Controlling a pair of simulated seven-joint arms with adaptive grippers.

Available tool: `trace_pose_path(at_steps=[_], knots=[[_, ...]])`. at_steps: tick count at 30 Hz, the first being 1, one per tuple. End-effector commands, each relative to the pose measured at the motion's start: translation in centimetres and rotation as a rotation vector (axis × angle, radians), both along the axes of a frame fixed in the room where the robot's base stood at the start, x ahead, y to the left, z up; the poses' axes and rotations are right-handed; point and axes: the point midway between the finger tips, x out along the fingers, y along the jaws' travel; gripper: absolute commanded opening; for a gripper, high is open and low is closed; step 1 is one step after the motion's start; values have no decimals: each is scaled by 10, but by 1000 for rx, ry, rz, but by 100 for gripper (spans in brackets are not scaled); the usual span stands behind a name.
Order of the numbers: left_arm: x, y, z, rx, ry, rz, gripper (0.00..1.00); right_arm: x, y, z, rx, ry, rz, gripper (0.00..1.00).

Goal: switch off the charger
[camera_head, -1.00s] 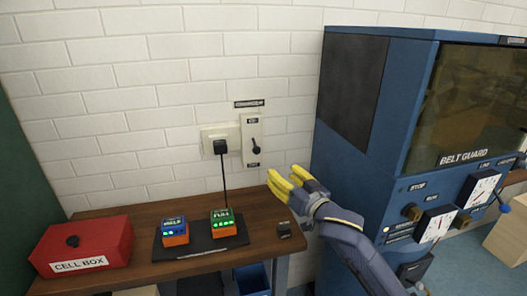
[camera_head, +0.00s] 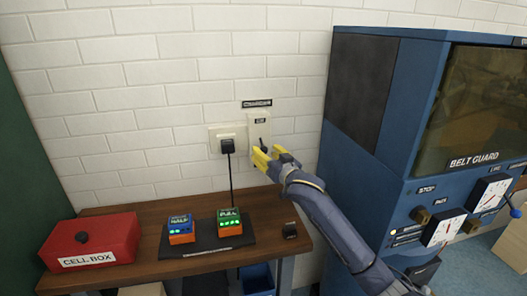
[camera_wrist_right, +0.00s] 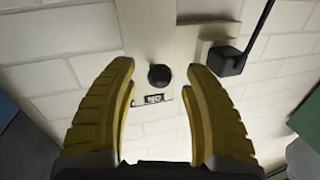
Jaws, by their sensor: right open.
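The charger switch plate (camera_head: 259,131) is pale and upright on the white brick wall, below a dark label (camera_head: 257,103). In the head view my right gripper (camera_head: 268,156) hides its lower part. In the right wrist view, seen upside down, the switch's black knob (camera_wrist_right: 159,75) shows between my open yellow fingers, apart from both, near an ON label (camera_wrist_right: 154,98). The knob's exact setting is hard to tell. The black plug (camera_head: 227,146) sits in the socket left of the switch. Its cord runs down to the charger pad (camera_head: 205,250). My left gripper is not in view.
A red CELL BOX (camera_head: 92,241) is on the bench's left. A blue BELT GUARD machine (camera_head: 350,160) stands close on the right.

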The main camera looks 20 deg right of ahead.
Motion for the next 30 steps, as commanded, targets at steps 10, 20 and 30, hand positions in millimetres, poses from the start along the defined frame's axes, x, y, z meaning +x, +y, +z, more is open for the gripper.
trace_pose_path(at_steps=[10,20,30], knots=[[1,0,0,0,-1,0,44,19,4,0,-1,1,0,50],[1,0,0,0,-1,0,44,19,4,0,0,0,0,48],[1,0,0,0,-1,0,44,19,4,0,0,0,0,9]])
